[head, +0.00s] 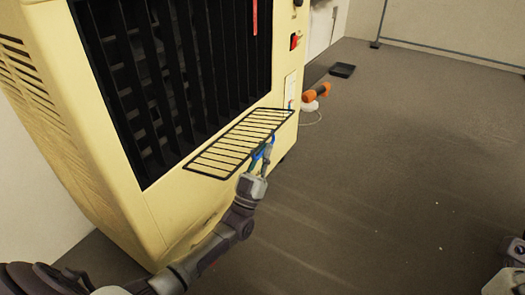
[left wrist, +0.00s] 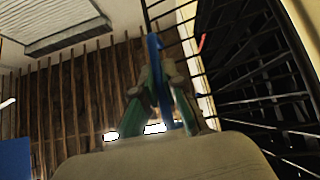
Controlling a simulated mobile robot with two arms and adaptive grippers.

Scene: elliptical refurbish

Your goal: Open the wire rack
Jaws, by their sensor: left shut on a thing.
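The wire rack (head: 222,153) is a dark grid of bars on the front of the cream cabinet. It sticks out from the cabinet just below the dark slatted opening. My left gripper (head: 261,153) is at the rack's outer edge, shut on a blue handle at that edge. In the left wrist view the blue handle (left wrist: 156,70) shows between the fingers of the left gripper (left wrist: 158,88), with dark rack bars running behind and to the right.
The cream cabinet (head: 125,165) fills the left side, with a red switch (head: 295,41) on its front. An orange tool (head: 316,92) and a black tray (head: 342,70) lie on the floor beyond it. The floor (head: 390,170) to the right is clear.

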